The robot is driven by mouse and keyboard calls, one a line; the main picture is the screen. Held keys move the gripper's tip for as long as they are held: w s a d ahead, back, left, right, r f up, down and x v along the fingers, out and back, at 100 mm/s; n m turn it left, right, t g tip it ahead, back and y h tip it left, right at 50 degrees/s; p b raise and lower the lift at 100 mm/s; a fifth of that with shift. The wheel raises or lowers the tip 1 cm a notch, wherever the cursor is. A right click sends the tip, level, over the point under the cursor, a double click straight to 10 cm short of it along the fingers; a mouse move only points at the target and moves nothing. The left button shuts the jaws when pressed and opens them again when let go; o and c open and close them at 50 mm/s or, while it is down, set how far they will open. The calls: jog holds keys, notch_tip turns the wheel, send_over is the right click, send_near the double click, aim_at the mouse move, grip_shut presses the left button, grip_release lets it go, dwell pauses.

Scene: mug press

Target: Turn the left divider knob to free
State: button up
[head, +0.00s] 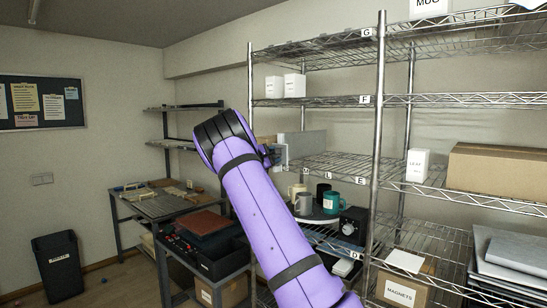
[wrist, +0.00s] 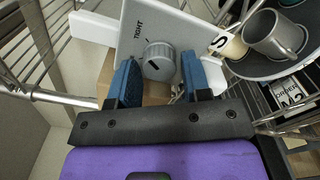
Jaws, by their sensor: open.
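In the wrist view, a grey divider panel (wrist: 180,40) carries a round grey knob (wrist: 158,62) with a dark pointer mark. The word TIGHT is printed up and left of the knob. The blue fingers of my gripper (wrist: 157,82) are open, one on each side of the knob; I cannot tell whether they touch it. In the head view, my gripper (head: 272,156) is at the grey divider (head: 306,146) on the wire shelf. The knob is hidden there. The word FREE is not visible.
Mugs, including a teal mug (head: 333,202) and a grey mug (wrist: 272,36), stand on a round tray (wrist: 248,68) close by. Wire rack posts (head: 376,140) and shelves surround the divider. A cardboard box (head: 497,172) sits on the right shelf.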

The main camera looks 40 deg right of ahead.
jog(key=shift+d, duration=0.2)
jog(key=shift+c, duration=0.2)
jog(key=c, duration=0.6)
jog(key=shift+n, duration=0.4)
jog(key=n, duration=0.5)
jog(key=shift+n, duration=0.4)
jog(key=n, duration=0.3)
jog(key=shift+n, duration=0.3)
jog(key=shift+s+n, duration=0.1)
jog(key=shift+n, duration=1.7)
